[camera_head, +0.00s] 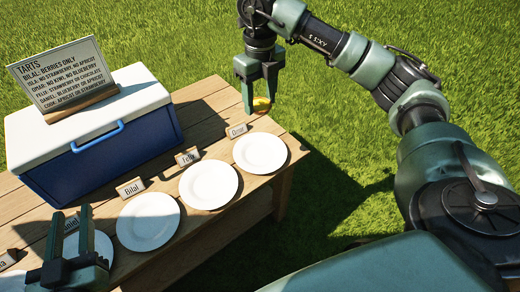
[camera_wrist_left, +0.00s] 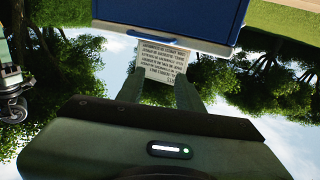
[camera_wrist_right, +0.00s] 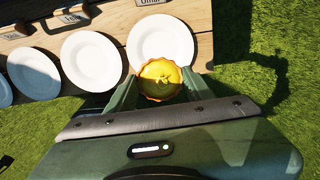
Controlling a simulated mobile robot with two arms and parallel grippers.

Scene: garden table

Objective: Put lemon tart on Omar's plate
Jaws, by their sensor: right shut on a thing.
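A yellow lemon tart (camera_wrist_right: 162,78) is held between the fingers of my right gripper (camera_head: 261,105); the tart also shows in the head view (camera_head: 261,104). In the right wrist view the plate (camera_wrist_right: 160,40) shows beyond the tart. My left gripper (camera_head: 70,232) is at the lower left, near the plate by Daniel's card; its fingers stand apart with nothing between them.
Empty plates by the Felix card (camera_head: 208,185) and Bilal card (camera_head: 148,221) line the table (camera_head: 190,241). A blue and white cooler (camera_head: 105,150) stands behind them at the left, bearing a tart sign (camera_head: 62,72). Grass surrounds the table.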

